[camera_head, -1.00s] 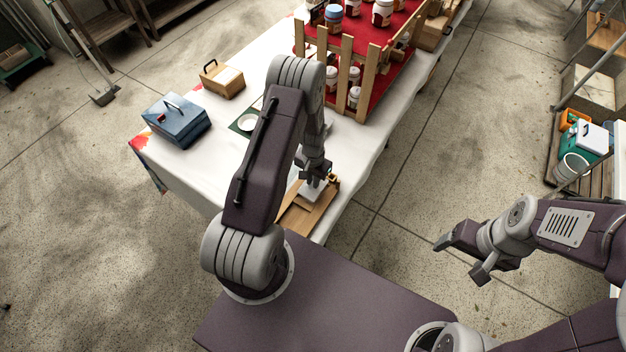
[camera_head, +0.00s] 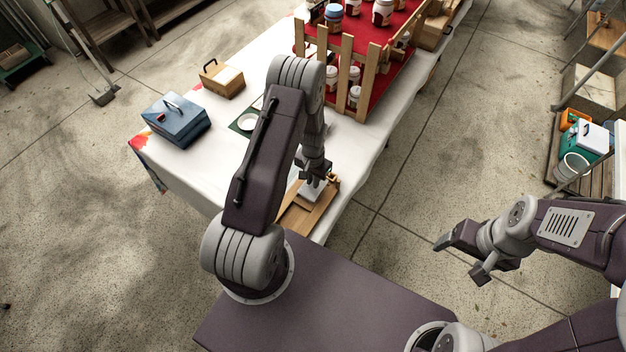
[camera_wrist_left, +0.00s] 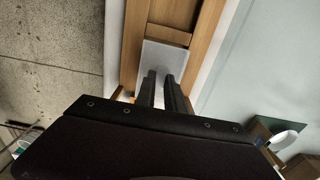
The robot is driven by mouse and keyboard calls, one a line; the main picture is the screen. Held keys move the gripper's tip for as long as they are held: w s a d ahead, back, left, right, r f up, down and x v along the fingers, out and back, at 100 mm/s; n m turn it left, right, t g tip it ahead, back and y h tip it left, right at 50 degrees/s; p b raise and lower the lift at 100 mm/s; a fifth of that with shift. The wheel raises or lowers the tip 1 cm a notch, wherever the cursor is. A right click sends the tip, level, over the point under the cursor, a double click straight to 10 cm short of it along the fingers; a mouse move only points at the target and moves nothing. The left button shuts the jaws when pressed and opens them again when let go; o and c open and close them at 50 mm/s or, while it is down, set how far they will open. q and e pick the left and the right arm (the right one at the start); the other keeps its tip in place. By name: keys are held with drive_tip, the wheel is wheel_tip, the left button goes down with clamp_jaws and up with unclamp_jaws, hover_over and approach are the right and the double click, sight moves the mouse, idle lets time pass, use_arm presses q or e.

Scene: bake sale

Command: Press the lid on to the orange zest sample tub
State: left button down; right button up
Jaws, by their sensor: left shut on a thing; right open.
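My left gripper (camera_head: 314,180) points down over the wooden tray (camera_head: 298,218) at the table's near edge. A pale, flat, square piece, apparently the lid (camera_head: 309,193), is at its fingertips. In the left wrist view the two dark fingers (camera_wrist_left: 160,76) are close together on this pale piece (camera_wrist_left: 160,55), which sits between wooden rails (camera_wrist_left: 134,45). The grip itself is partly hidden. I cannot make out the tub under it or read any label. My right gripper (camera_head: 463,257) is open and empty, out over the floor to the right.
A blue box (camera_head: 176,121), a small wooden box (camera_head: 221,80) and a green mat with a white round dish (camera_head: 247,122) stand on the white-clothed table (camera_head: 205,165). A wooden rack (camera_head: 345,70) with several jars stands behind the left gripper.

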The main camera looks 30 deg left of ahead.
use_arm(q)
drive_tip(key=shift+f, duration=0.35)
idle(0.4)
drive_tip(key=c, duration=1.3)
unclamp_jaws()
drive_tip(key=shift+c, duration=0.2)
drive_tip(key=shift+r+p, duration=1.85)
drive_tip(key=shift+r, duration=0.75)
drive_tip(key=shift+f, duration=0.1)
